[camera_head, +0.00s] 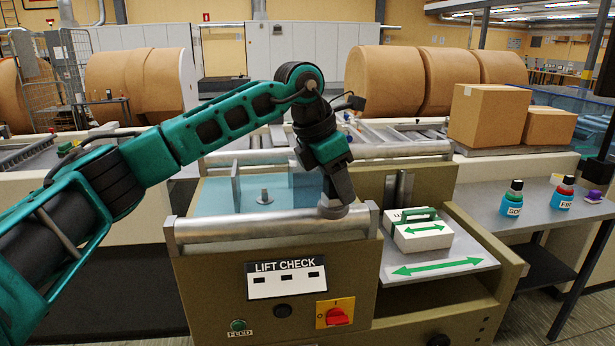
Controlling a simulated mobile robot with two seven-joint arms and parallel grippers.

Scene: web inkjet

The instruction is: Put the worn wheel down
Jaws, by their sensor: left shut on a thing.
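My left arm reaches in from the left, and its gripper (334,200) points down over the front right part of the machine marked LIFT CHECK (222,285). The gripper is shut on a small grey rounded piece, seemingly the worn wheel (333,211), which is partly hidden by the fingers. It is beside the right end of the front metal roller (250,228); I cannot tell whether they touch. An upright bolt-like post (265,196) stands on the blue-tinted bed to the left of the gripper. My right gripper is not in view.
A white block with a green handle (418,230) sits on a grey plate with a green double arrow (440,268), right of the gripper. Two bottles (510,198) (563,194) stand on the side table. Cardboard boxes (487,113) and large brown rolls (390,80) are behind.

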